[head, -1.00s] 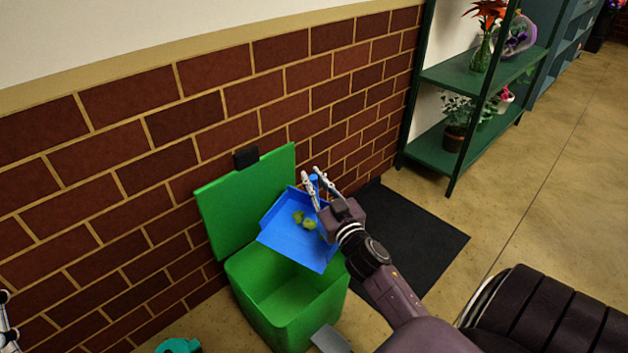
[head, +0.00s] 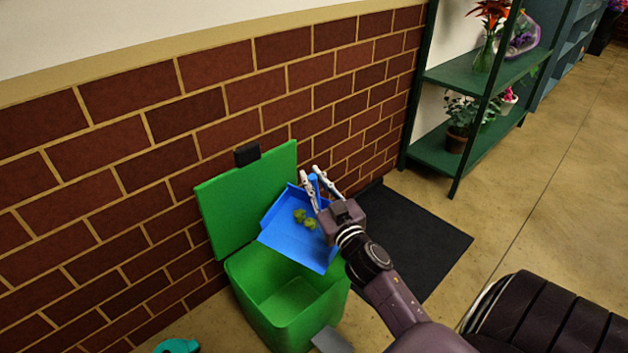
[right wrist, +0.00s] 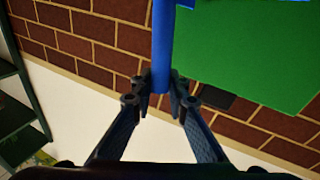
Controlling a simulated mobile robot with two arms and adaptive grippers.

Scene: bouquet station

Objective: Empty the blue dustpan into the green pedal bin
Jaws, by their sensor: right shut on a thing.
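The blue dustpan (head: 292,240) is over the back right part of the green pedal bin (head: 285,315), tilted, with a few small olive-green lumps (head: 304,218) lying in it. The bin's lid (head: 248,200) stands open against the brick wall, and the part of its inside that shows is empty. My right gripper (head: 317,178) is shut on the dustpan's handle. In the right wrist view the blue handle (right wrist: 162,45) runs between the fingers (right wrist: 161,98), with the green lid behind it. My left gripper is not in view.
A brick wall (head: 180,160) stands close behind the bin. A grey pedal (head: 332,341) sticks out at its front. A dark mat (head: 410,240) lies to the right, and a green shelf (head: 440,157) with plants stands beyond it. A teal object (head: 178,346) is at the bottom left.

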